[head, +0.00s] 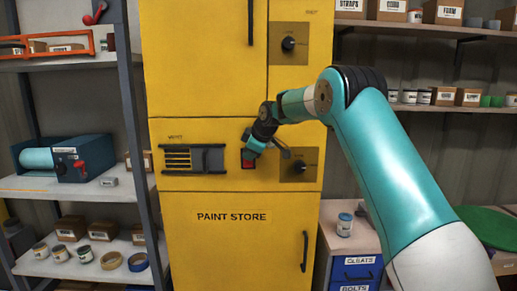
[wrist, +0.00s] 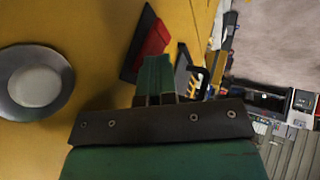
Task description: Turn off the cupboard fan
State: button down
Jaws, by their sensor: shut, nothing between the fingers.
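The yellow cupboard marked PAINT STORE (head: 230,250) stands in the middle of the head view. On its front, right of a slatted vent (head: 178,159), is a small red switch (head: 248,163). It also shows in the wrist view as a red rocker in a dark frame (wrist: 152,42). My gripper (head: 250,150) is shut and empty, right at the switch. In the wrist view the green fingertips (wrist: 156,62) lie close to the rocker's lower edge. I cannot tell whether they touch it. Part of the switch is hidden by my gripper in the head view.
A black knob on a brown plate (head: 299,169) is just right of my gripper; a similar knob (head: 288,44) is higher up. Shelves (head: 70,188) with cans and boxes stand left. A drawer cabinet (head: 355,270) with a can stands right.

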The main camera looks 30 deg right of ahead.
jog(key=shift+a, duration=0.2)
jog(key=shift+d+r+p, duration=0.1)
jog(key=shift+r+p, duration=0.35)
jog(key=shift+r, duration=0.4)
jog(key=a+b+v, duration=0.1)
jog(key=b+v, duration=0.3)
jog(key=v, duration=0.8)
jog(key=shift+s+a+f, duration=0.15)
jog(key=shift+s+a, duration=0.05)
jog(key=shift+s, duration=0.15)
